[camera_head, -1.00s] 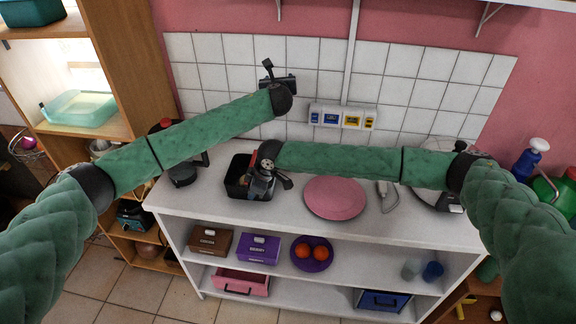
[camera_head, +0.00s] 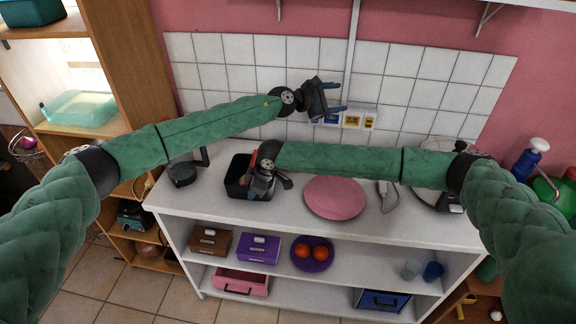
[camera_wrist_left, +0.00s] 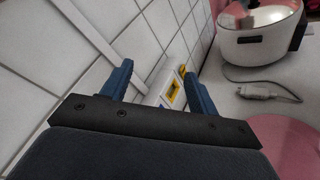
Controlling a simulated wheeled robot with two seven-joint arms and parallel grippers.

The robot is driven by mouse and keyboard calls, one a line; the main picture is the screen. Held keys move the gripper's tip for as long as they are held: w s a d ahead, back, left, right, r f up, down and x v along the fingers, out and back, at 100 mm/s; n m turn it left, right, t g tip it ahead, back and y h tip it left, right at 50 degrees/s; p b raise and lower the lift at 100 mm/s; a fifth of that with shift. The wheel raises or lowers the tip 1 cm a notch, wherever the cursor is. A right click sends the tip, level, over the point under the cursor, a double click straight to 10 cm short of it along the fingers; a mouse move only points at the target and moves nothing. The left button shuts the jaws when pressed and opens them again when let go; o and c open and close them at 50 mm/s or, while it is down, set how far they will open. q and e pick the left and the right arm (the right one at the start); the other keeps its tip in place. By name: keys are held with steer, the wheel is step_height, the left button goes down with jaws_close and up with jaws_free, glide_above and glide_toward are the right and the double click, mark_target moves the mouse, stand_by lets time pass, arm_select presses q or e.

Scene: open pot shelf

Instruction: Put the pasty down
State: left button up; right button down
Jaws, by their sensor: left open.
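I cannot make out a pasty in either view. My left gripper (camera_head: 338,100) is raised in front of the tiled wall, its blue fingers pointing right. In the left wrist view its fingers (camera_wrist_left: 158,72) are apart with nothing between them. My right gripper (camera_head: 264,188) hangs at the right side of a black open bin (camera_head: 236,190) on the counter. Its fingers are too dark and covered to tell their state. A reddish-brown shape shows at the bin, partly hidden by my right wrist. A round pink plate (camera_head: 335,198) lies empty on the counter; its edge shows in the left wrist view.
A socket strip (camera_head: 352,120) is on the wall beyond my left fingers. A dark pan (camera_head: 182,172) stands left of the bin. A white appliance (camera_wrist_left: 262,32) with its cord and plug lies at the right. Boxes and a purple plate (camera_head: 312,266) of fruit are below.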

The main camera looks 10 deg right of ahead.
arm_select(q)
steer(key=w+a+f+g+y, duration=0.1)
steer(key=a+f+y, duration=0.3)
steer(key=f, duration=0.3)
steer(key=w+a+f+g+y, duration=0.1)
steer(key=a+f+g+y, duration=0.1)
steer(key=a+f+y, duration=0.3)
steer(key=a+f+n+g+y, duration=0.1)
steer(key=a+f+g+y, duration=0.1)
steer(key=a+f+y, duration=0.3)
steer(key=shift+w+a+f+y, duration=0.1)
steer(key=shift+w+f+y, duration=0.1)
steer(key=shift+f, duration=0.55)
steer(key=shift+w+d+f+y, duration=0.1)
steer(key=shift+f+y, duration=0.1)
steer(key=shift+f, duration=0.5)
steer(key=shift+w+a+f+y, duration=0.1)
steer(key=shift+f+y, duration=0.1)
steer(key=shift+f, duration=0.55)
steer(key=shift+s+a+f, duration=0.1)
steer(key=shift+s+f, duration=0.05)
steer(key=shift+f, duration=1.15)
steer(key=shift+s+a+f, duration=0.1)
steer(key=shift+s+f, duration=0.05)
steer(key=shift+f, duration=1.15)
steer(key=shift+c, duration=0.2)
steer(key=c, duration=1.1)
steer(key=shift+r, duration=0.1)
